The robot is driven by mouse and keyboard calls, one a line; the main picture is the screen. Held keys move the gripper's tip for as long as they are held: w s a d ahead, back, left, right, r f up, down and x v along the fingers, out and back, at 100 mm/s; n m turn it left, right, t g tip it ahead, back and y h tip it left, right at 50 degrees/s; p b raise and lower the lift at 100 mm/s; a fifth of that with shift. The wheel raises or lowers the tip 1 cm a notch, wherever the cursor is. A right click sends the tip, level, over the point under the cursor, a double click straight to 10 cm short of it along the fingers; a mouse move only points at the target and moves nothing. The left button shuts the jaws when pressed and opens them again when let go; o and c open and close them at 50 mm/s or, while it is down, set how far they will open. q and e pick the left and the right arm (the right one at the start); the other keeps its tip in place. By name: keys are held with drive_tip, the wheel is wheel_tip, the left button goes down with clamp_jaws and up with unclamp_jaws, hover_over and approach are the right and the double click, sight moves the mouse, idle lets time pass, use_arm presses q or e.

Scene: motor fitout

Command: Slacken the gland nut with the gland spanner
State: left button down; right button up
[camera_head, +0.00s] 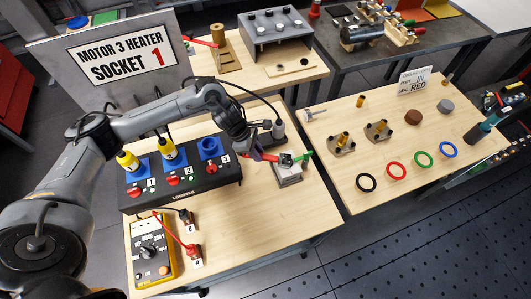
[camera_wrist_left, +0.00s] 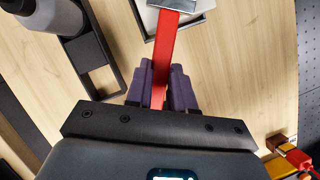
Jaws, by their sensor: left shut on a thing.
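My left gripper (camera_head: 256,155) is shut on the red gland spanner (camera_wrist_left: 165,60), whose handle runs between the purple fingers in the left wrist view. The spanner's far end reaches a small light grey box (camera_head: 289,175) on the table, at a dark fitting (camera_head: 286,159) on its top. The fitting looks like the gland nut. I cannot tell whether the spanner's jaw is seated around it. A green piece (camera_head: 305,157) sticks out beside the fitting. In the left wrist view the grey box (camera_wrist_left: 196,12) shows only at the top edge. My right gripper is not in view.
A black socket panel (camera_head: 180,187) with blue sockets and yellow plugs stands left of the box. A yellow tester (camera_head: 152,250) lies at the front left. A grey cylinder stands in a black holder (camera_wrist_left: 92,50) close to the gripper. The table's front right is clear.

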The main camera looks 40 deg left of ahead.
use_arm(q)
drive_tip(key=shift+s, duration=0.15)
idle(0.5)
drive_tip(key=shift+s+d+n+p, duration=0.25)
drive_tip(key=shift+s+n+p, duration=0.05)
drive_tip(key=shift+n+p, duration=0.2)
drive_tip(key=shift+s+d+t, duration=0.1)
drive_tip(key=shift+s+t, duration=0.05)
drive_tip(key=shift+t, duration=0.15)
drive_tip(key=shift+s+d+n+p, duration=0.3)
drive_tip(key=shift+n+p, duration=0.15)
drive_tip(key=shift+n, duration=0.15)
drive_tip(key=shift+s+d+n+y, duration=0.1)
drive_tip(key=shift+s+n+y, duration=0.05)
drive_tip(key=shift+n+y, duration=0.15)
drive_tip(key=shift+s+d+n+t+p, duration=0.25)
drive_tip(key=shift+n+t+p, duration=0.05)
drive_tip(key=shift+n+p, duration=0.15)
idle(0.4)
